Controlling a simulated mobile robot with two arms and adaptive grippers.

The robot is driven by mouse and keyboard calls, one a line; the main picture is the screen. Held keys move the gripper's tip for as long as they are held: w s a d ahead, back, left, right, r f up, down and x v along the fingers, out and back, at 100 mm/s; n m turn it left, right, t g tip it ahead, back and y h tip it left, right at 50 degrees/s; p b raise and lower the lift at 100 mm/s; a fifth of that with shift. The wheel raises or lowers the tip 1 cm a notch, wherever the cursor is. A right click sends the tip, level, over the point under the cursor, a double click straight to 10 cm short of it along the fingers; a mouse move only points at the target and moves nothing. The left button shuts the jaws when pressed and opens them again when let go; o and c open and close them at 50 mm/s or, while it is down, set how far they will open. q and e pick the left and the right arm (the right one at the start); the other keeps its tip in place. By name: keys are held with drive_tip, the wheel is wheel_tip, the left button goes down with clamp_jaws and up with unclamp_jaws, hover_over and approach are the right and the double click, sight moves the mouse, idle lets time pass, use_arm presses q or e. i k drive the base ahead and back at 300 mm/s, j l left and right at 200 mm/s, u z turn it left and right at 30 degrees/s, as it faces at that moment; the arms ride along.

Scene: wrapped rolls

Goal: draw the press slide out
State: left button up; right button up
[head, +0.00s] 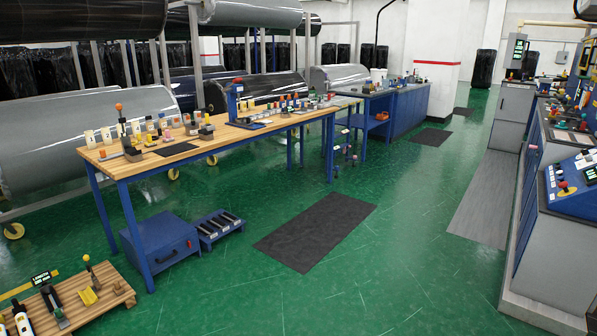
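A small blue upright device with a red top (236,97) stands on the wooden workbench (258,126), left of the middle of the head view. It looks like a press, but I cannot be sure. A flat blue piece (249,125) lies at its foot. I cannot tell whether this is the press slide, or how far out any slide is. Neither of my grippers is in view, and no part of my arms shows near the bench.
A blue box (160,247) and a low blue rack (217,229) stand on the floor under the bench. A wooden pallet (108,303) with tools is at bottom left. A dark mat (315,231) lies on open green floor. Grey consoles (552,238) line the right side.

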sight(241, 121)
drive_tip(key=i+l+z, duration=0.4)
drive_tip(key=i, duration=0.5)
drive_tip(key=i+l+z, duration=0.1)
drive_tip(key=i+z, duration=0.35)
drive_tip(key=i, duration=2.3)
drive_tip(key=i+l+u, duration=0.1)
drive_tip(key=i, duration=1.75)
drive_tip(key=i+l+u, duration=0.1)
drive_tip(key=i+u, duration=0.35)
drive_tip(key=i+l+u, duration=0.25)
drive_tip(key=u, duration=0.2)
drive_tip(key=i+l+u, duration=1)
drive_tip(key=l+u, duration=0.15)
drive_tip(key=l, duration=0.25)
drive_tip(key=l+u, duration=0.3)
drive_tip(key=l, duration=0.25)
drive_tip(key=i+l, duration=0.05)
